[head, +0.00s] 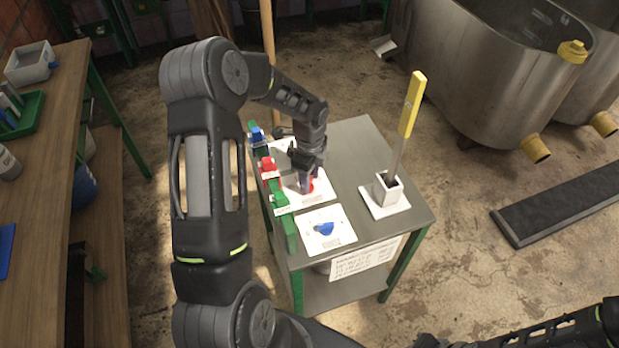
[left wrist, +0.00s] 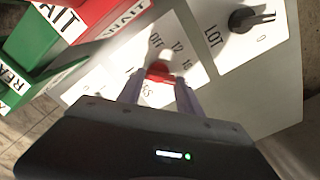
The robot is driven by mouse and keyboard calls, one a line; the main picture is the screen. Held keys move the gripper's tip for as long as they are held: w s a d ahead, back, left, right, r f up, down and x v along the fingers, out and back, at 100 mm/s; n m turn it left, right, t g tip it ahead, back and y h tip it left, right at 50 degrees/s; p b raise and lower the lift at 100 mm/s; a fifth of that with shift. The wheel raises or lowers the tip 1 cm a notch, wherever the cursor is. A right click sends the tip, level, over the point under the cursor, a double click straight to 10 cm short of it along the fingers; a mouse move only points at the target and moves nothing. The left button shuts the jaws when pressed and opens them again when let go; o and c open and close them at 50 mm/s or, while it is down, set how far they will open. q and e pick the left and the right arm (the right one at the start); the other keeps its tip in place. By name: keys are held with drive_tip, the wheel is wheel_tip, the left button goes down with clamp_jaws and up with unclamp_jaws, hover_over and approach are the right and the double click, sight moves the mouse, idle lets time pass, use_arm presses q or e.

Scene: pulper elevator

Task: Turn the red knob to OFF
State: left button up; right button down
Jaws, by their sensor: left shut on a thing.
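The red knob (head: 308,186) sits on a white dial plate in the middle of the grey table. In the left wrist view the red knob (left wrist: 159,72) is between my gripper's two fingers, with the printed word OFF on the plate just beyond it. My left gripper (head: 305,182) reaches down over the plate and is shut on the red knob; it also shows in the left wrist view (left wrist: 160,88). The fingers hide part of the knob, and which mark it points to is hard to tell. My right gripper is not clearly in view.
A blue knob (head: 324,229) sits on a nearer plate, and a black knob (left wrist: 243,19) on a neighbouring plate. A holder (head: 388,191) with a yellow-handled tool (head: 411,105) stands to the right. Red and green labelled blocks (head: 280,201) line the left edge.

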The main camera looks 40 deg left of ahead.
use_arm(q)
drive_tip(key=n+b, duration=0.2)
drive_tip(key=n, duration=0.1)
drive_tip(key=shift+w+f, duration=0.1)
drive_tip(key=n+b, duration=0.2)
drive_tip(key=n, duration=0.1)
drive_tip(key=shift+a+n, duration=0.1)
drive_tip(key=shift+n, duration=0.2)
drive_tip(key=n+b, duration=0.1)
drive_tip(key=n, duration=0.2)
drive_tip(key=shift+n+b, duration=0.3)
drive_tip(key=shift+b, duration=0.05)
drive_tip(key=n+b, duration=0.1)
drive_tip(key=n, duration=0.2)
drive_tip(key=shift+a+n, duration=0.15)
drive_tip(key=shift+n, duration=0.15)
drive_tip(key=n, duration=0.3)
drive_tip(key=shift+n+b, duration=0.3)
drive_tip(key=shift+b, duration=0.1)
drive_tip(key=shift+a+n, duration=0.1)
drive_tip(key=shift+n, duration=1.8)
drive_tip(key=o, duration=1.4)
